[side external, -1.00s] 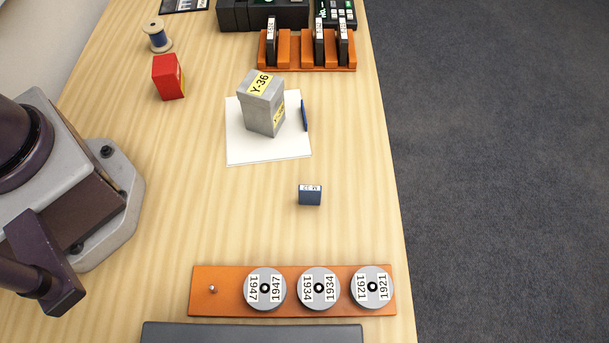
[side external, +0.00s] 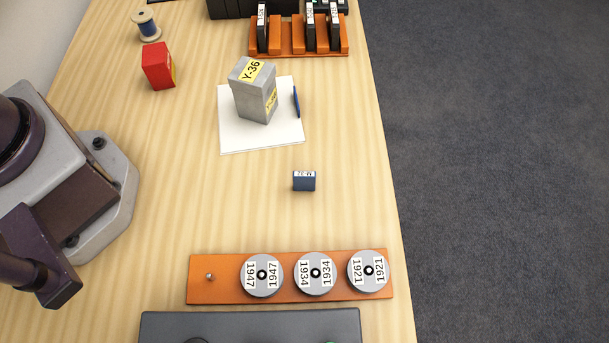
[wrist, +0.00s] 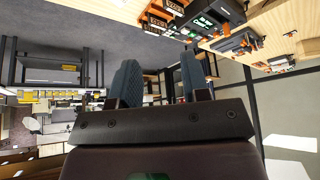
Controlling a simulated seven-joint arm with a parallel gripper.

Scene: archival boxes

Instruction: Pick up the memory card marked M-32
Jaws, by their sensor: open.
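The memory card (side external: 304,181) is a small dark blue block with a white label on top; the label's print is small but looks like M-32. It stands by itself on the bare wooden table, in the middle of the side external view. My gripper (wrist: 158,84) shows only in the wrist view, with its two dark ribbed fingers apart and nothing between them. It points away from the table top, toward the room, and the card is not visible in that view.
An orange board (side external: 227,278) with several grey labelled discs lies nearer than the card. Behind it a grey Y-36 box (side external: 252,98) stands on white paper (side external: 233,140) beside a blue pen (side external: 296,101). A red box (side external: 157,66), a spool (side external: 146,24) and an orange rack (side external: 284,46) stand farther back.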

